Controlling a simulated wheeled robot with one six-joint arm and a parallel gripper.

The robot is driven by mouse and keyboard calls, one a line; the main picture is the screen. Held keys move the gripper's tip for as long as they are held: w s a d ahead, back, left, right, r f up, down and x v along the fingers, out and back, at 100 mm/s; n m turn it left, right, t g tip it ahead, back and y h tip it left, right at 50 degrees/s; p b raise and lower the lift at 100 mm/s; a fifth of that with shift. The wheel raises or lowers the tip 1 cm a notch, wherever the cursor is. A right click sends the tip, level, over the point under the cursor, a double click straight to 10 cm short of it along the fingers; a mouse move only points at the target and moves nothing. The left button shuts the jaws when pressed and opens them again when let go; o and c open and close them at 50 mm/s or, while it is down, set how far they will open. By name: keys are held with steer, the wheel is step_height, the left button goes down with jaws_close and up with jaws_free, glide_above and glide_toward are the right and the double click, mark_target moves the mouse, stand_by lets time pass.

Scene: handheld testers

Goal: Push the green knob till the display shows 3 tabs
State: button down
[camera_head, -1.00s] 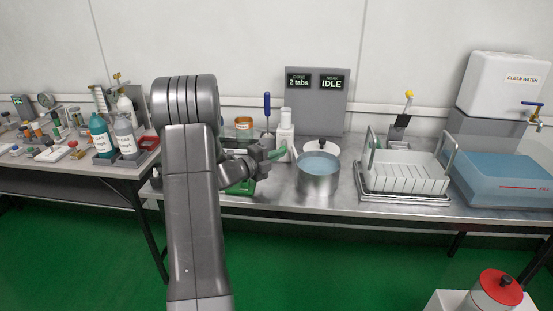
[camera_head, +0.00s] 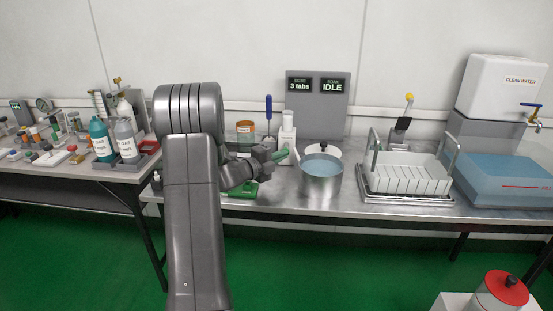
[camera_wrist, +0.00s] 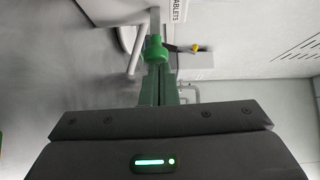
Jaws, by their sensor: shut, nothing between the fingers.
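The display panel (camera_head: 318,108) stands at the back of the steel bench. Its left screen (camera_head: 299,84) reads "DOSE 3 tabs". The white dispenser (camera_head: 287,132) stands in front of the panel's left side. The green knob (camera_wrist: 154,47) shows in the wrist view just beyond my fingertips. My gripper (camera_wrist: 158,76) is shut and empty, with its tips at the knob; I cannot tell whether they touch it. In the head view my gripper (camera_head: 280,155) is beside the dispenser's lower front, and the knob is hard to tell apart from it.
A pot of blue liquid (camera_head: 321,180) stands close to the right of my gripper. A dish rack (camera_head: 405,181) and a blue water tub (camera_head: 508,182) are further right. An orange-lidded jar (camera_head: 245,127) and a blue-handled screwdriver (camera_head: 268,105) stand behind my arm.

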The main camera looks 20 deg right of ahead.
steer(key=v, duration=1)
steer(key=shift+s+a+f, duration=0.1)
steer(key=shift+s, duration=0.1)
